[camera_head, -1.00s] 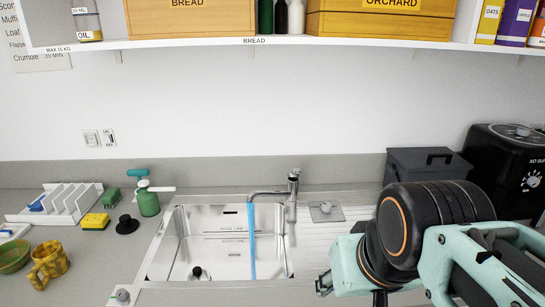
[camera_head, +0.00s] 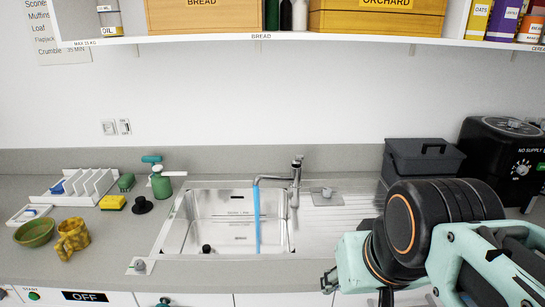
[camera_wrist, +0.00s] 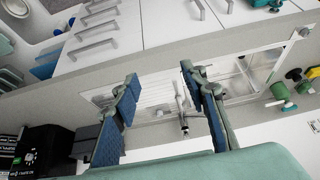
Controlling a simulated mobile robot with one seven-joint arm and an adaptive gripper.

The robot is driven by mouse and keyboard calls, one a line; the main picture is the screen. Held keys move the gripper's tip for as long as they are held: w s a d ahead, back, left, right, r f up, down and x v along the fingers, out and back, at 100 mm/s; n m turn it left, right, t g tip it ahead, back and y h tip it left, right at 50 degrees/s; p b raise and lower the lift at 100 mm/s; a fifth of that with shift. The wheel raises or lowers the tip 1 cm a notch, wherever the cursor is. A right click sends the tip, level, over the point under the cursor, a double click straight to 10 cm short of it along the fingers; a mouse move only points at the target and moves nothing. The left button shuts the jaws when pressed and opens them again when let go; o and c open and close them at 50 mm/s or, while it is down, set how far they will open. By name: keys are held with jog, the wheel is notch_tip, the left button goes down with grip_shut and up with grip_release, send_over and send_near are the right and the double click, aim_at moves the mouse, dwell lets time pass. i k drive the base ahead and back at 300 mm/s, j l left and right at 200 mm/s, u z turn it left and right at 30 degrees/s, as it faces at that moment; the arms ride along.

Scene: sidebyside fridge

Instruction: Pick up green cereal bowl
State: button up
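The green cereal bowl (camera_head: 34,232) sits on the counter at the far left of the head view, left of a yellow patterned mug (camera_head: 72,238). I cannot make out the bowl in the wrist view. My gripper (camera_head: 329,282) is at the lower right of the head view, far from the bowl and in front of the drainer. In the wrist view my gripper (camera_wrist: 160,90) shows two blue-padded fingers spread apart with nothing between them.
A sink (camera_head: 228,222) with running water lies between gripper and bowl. A tap (camera_head: 296,180) rises behind it. A green spray bottle (camera_head: 161,185), yellow sponge (camera_head: 112,202) and white rack (camera_head: 80,188) stand left. A shelf (camera_head: 230,38) hangs above.

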aim_at(35, 233)
jog(key=u, duration=1.75)
jog(key=z, duration=1.75)
jog(key=i+j+u, duration=0.15)
jog(key=j, duration=0.3)
jog(key=i+j+u, duration=0.15)
jog(key=j, duration=0.25)
jog(key=i+j+u, duration=0.2)
jog(key=j, duration=0.2)
jog(key=i+j+u, duration=0.15)
jog(key=j, duration=0.2)
jog(key=i+j+u, duration=0.15)
jog(key=i+j, duration=0.1)
jog(key=j, duration=0.1)
